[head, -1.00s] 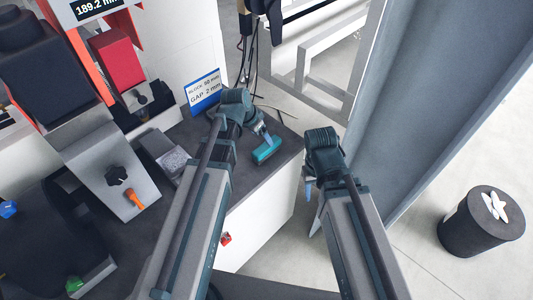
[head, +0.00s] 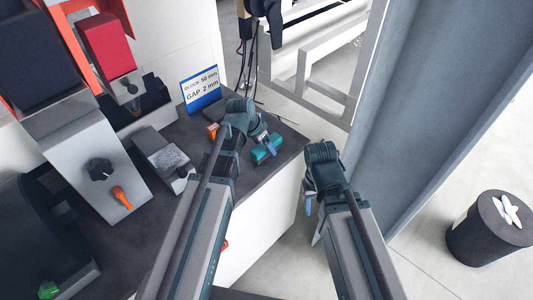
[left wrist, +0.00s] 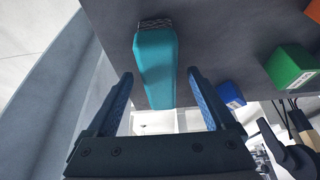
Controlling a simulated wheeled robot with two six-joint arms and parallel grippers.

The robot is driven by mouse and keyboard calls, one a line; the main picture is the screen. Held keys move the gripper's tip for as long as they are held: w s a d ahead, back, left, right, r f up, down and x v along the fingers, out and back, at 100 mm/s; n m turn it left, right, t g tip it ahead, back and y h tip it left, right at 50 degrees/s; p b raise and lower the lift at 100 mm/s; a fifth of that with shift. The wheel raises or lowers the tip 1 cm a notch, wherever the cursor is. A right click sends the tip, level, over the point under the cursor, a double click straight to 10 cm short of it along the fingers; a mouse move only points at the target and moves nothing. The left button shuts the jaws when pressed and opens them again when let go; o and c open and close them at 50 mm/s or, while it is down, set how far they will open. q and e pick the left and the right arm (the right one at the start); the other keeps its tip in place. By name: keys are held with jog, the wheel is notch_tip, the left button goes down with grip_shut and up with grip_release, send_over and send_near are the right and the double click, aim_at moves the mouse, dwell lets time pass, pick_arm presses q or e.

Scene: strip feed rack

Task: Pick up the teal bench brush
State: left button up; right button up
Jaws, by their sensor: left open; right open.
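The teal bench brush (head: 268,149) lies on the dark bench top near its right corner in the head view. My left gripper (head: 262,139) is open just above and beside it, hiding part of it. In the left wrist view the brush's teal handle (left wrist: 155,65) shows ahead of and between the open fingers of my left gripper (left wrist: 160,76), with a dark bristly end at the top. The fingers look clear of it. My right gripper (head: 309,195) is open and empty, off the bench's right edge.
In the left wrist view, a blue block (left wrist: 230,94), a green block (left wrist: 291,68) and an orange block (left wrist: 314,10) lie beside the brush. A sign (head: 201,90) stands at the bench's back. A grey post (head: 445,110) and a dark bin (head: 488,235) are at the right.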

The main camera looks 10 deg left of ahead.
pick_arm(q)
jog(key=shift+b+x, duration=0.3)
jog(key=shift+x, duration=0.55)
jog(key=shift+r, duration=0.1)
pick_arm(e)
jog(key=shift+f, duration=0.65)
pick_arm(q)
grip_shut()
jog(key=shift+r, duration=0.15)
pick_arm(e)
jog(key=shift+r, duration=0.1)
